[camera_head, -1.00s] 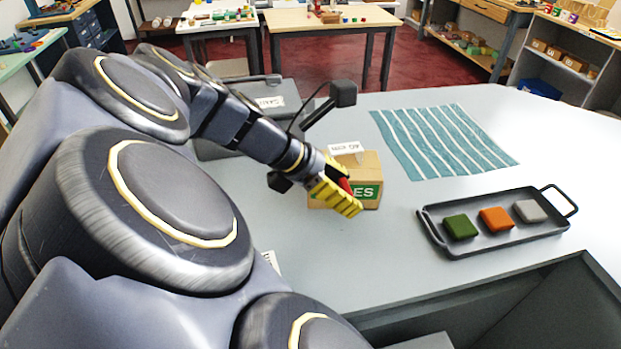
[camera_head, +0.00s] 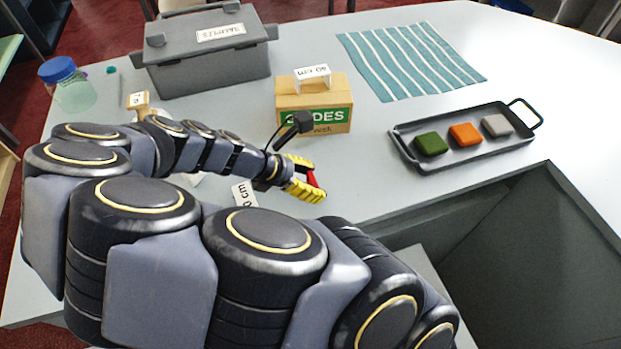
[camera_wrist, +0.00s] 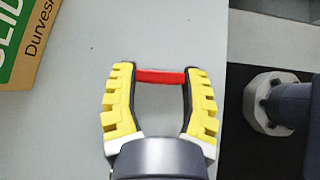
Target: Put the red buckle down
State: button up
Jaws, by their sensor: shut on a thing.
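My gripper (camera_head: 309,181) has yellow ridged fingers and is shut on the red buckle (camera_head: 312,179). In the wrist view the buckle (camera_wrist: 160,77) is a short red bar that spans between the two fingertips (camera_wrist: 158,76). The grey counter (camera_head: 360,190) lies beneath, near its front edge. The gap between buckle and counter cannot be told exactly.
A cardboard box (camera_head: 290,118) with a green label stands just behind my gripper. A black tray (camera_head: 465,156) with green, orange and grey blocks is to the right. A striped teal cloth (camera_head: 410,60), grey case (camera_head: 205,70) and blue-lidded jar (camera_head: 70,90) lie farther back.

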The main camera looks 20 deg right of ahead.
jog(key=shift+f, duration=0.25)
jog(key=o, duration=0.7)
jog(key=shift+f, duration=0.1)
jog(key=v, duration=1.2)
